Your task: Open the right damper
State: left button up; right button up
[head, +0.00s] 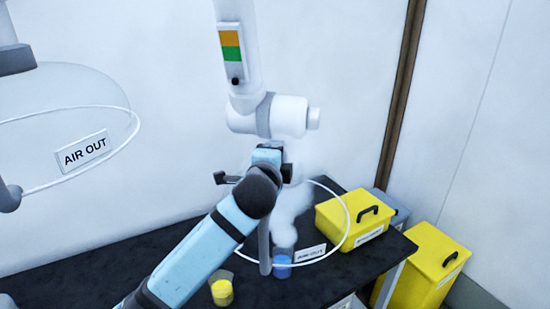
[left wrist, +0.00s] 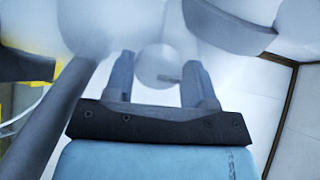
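The right extraction arm has a white upright duct (head: 238,55) with an orange and green plate (head: 231,46) and a small black knob (head: 235,81) at the plate's lower end. Below it is a white horizontal cylinder (head: 290,115) with a grey band. I cannot tell which part is the damper handle. My left gripper (head: 268,155) is just below this cylinder, partly hidden behind its own wrist. In the left wrist view its two fingers (left wrist: 160,85) are apart, with a pale round part (left wrist: 160,66) showing in the gap, apparently beyond the tips. My right gripper is not in view.
A clear hood with a white rim (head: 345,235) hangs over a smoking blue beaker (head: 283,263) on the black bench (head: 115,262). A yellow beaker (head: 222,292) stands nearby. Yellow boxes (head: 355,222) (head: 428,268) are at right. Another hood, labelled AIR OUT (head: 83,151), is at left.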

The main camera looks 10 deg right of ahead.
pick_arm(q)
jog(key=o, duration=0.4)
jog(key=shift+s, duration=0.1)
jog(key=b+v, duration=0.1)
jog(key=v, duration=1.1)
jog(key=shift+s, duration=0.15)
jog(key=shift+s+a+r+b, duration=0.15)
jog(key=shift+s+a+b, duration=0.15)
jog(key=shift+s, duration=0.35)
